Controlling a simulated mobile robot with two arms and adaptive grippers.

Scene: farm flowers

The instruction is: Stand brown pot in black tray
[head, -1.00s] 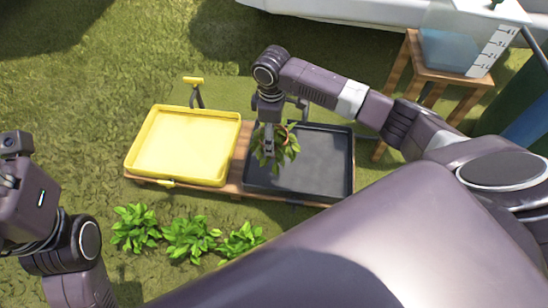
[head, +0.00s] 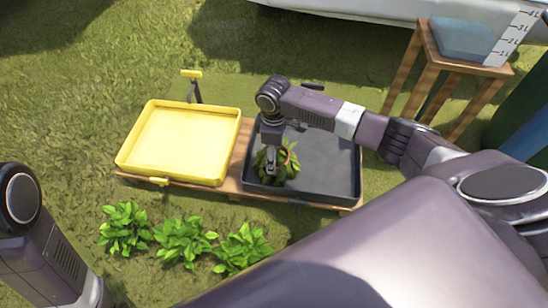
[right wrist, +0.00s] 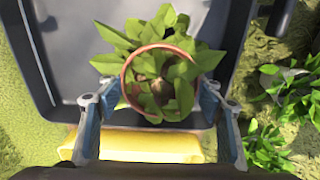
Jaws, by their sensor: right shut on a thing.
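The brown pot (right wrist: 127,80) holds a leafy green plant (head: 286,168). My right gripper (head: 272,168) is shut on the pot, with one finger on each side of it in the right wrist view (right wrist: 157,105). The pot is over the left part of the black tray (head: 335,180), inside its outline and low. I cannot tell whether its base touches the tray floor, since leaves and gripper hide it. The black tray also shows in the right wrist view (right wrist: 60,62). My left gripper is out of view; only part of that arm shows at the lower left.
A yellow tray (head: 180,145), empty, stands left of the black tray on a wooden pallet (head: 232,186). Several leafy plants (head: 184,240) grow in front on the grass. A wooden stool (head: 430,65) with a blue container (head: 468,42) stands at the back right.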

